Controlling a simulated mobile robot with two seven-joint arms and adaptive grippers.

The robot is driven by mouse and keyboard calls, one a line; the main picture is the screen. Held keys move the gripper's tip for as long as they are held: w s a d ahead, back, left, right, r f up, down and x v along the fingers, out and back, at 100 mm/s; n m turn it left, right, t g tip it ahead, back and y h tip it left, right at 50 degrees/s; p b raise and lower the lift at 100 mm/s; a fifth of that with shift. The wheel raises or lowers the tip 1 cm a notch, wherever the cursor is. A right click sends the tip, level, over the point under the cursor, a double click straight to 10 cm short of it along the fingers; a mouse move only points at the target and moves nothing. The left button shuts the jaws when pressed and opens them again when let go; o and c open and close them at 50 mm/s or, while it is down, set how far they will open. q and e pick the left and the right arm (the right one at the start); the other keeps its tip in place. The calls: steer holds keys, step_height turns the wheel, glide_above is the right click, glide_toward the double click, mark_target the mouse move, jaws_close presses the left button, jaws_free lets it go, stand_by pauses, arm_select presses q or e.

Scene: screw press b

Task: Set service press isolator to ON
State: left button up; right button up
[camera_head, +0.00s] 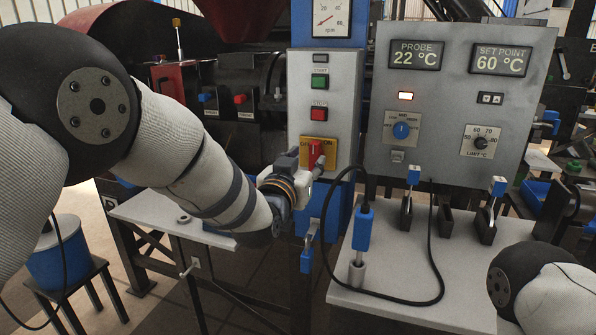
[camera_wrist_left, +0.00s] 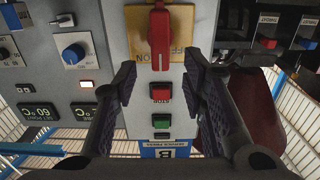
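The isolator is a red handle (camera_head: 317,152) on a yellow plate (camera_head: 330,158) marked OFF and ON, low on the grey press panel (camera_head: 338,95). In the left wrist view, which is upside down, the red handle (camera_wrist_left: 160,38) stands upright in the picture, near the plate's middle. My left gripper (camera_head: 312,172) is close to the plate in the head view and partly hides it. In the wrist view its two fingers (camera_wrist_left: 163,82) are spread apart with nothing between them, and the handle lies beyond the fingertips. My right gripper is out of view.
A green START button (camera_head: 320,82) and red STOP button (camera_head: 319,114) sit above the isolator. A heater panel (camera_head: 450,110) stands to the right. A blue-handled probe (camera_head: 363,228) with a black cable stands on a white table (camera_head: 405,310) below.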

arm_select(q)
steer(key=v, duration=0.6)
steer(key=shift+s, duration=0.3)
steer(key=s+a+f+n+g+y, duration=0.1)
steer(key=s+a+f+g, duration=0.25)
steer(key=s+f, duration=0.45)
steer(key=s+a+f+n+g+y, duration=0.1)
steer(key=s+a+f+g+y, duration=0.3)
steer(key=f, duration=0.9)
steer(key=s+a+f+g+h, duration=0.1)
steer(key=s+a+f+g, duration=0.1)
steer(key=s+a+f, duration=0.6)
steer(key=s+a+f+g, duration=0.1)
steer(key=s+f+g, duration=0.2)
steer(key=s, duration=0.7)
steer(key=s+a+f+n+g+y, duration=0.1)
steer(key=s+a+f+g, duration=0.1)
steer(key=s, duration=0.9)
steer(key=s+a+f+n+g, duration=0.1)
steer(key=s+g, duration=0.4)
steer(key=s, duration=0.6)
step_height(320, 180, down, 3)
steer(key=shift+a+r+y, duration=0.15)
steer(key=shift+a+y, duration=0.15)
steer(key=shift+a, duration=0.3)
steer(key=shift+w, duration=0.1)
